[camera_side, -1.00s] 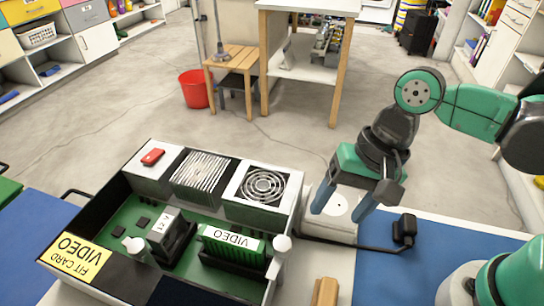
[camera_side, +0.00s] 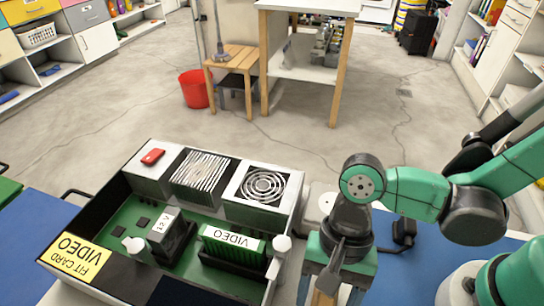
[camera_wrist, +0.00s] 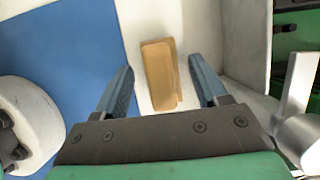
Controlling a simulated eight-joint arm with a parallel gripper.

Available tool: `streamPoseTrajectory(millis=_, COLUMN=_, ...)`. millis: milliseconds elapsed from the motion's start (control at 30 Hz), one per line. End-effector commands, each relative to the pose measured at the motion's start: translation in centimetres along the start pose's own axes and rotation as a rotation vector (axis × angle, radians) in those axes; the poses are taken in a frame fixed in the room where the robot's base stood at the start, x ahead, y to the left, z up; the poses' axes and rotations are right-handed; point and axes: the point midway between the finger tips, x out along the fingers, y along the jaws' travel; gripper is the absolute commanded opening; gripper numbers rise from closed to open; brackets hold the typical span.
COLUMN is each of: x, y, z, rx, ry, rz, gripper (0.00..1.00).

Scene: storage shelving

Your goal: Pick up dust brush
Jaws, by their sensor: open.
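The thing I take for the dust brush is a tan wooden block (camera_wrist: 158,78) lying on a pale surface in the wrist view. Its bristles cannot be made out. In the side view only a small tan part (camera_side: 322,298) shows at the bottom edge, below my gripper. My gripper (camera_side: 330,292) points down over it, and the lower part of the fingers is cut off or hidden. In the wrist view my gripper (camera_wrist: 161,82) is open, with one blue finger on each side of the block and a gap on both sides.
An open computer case (camera_side: 285,222) with a green board and cards stands close to the left of my gripper. A white bottle-like post (camera_side: 281,250) is at its near corner. A black block with a cable (camera_side: 404,230) lies on the blue mat (camera_side: 385,287) to the right.

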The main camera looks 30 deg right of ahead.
Motion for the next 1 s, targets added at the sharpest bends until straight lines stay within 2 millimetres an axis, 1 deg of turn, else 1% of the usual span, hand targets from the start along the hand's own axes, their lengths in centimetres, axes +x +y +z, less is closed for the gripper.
streamPoseTrajectory(millis=300, x=0.17, y=0.01, z=0.00, rx=0.000, ry=0.000, rz=-0.001, gripper=0.66)
streamPoseTrajectory(millis=367, x=0.17, y=0.01, z=0.00, rx=0.000, ry=0.000, rz=-0.001, gripper=0.49)
streamPoseTrajectory(millis=400, x=0.17, y=0.01, z=-0.01, rx=0.000, ry=0.000, rz=-0.001, gripper=0.37)
streamPoseTrajectory(millis=467, x=0.16, y=0.01, z=-0.01, rx=0.000, ry=0.000, rz=-0.001, gripper=0.20)
streamPoseTrajectory(millis=500, x=0.16, y=0.01, z=-0.01, rx=0.000, ry=0.000, rz=-0.001, gripper=0.09)
streamPoseTrajectory(millis=533, x=0.16, y=0.01, z=-0.01, rx=0.000, ry=0.001, rz=-0.001, gripper=0.00)
streamPoseTrajectory(millis=1000, x=-0.13, y=-0.01, z=0.11, rx=0.000, ry=0.000, rz=-0.001, gripper=0.00)
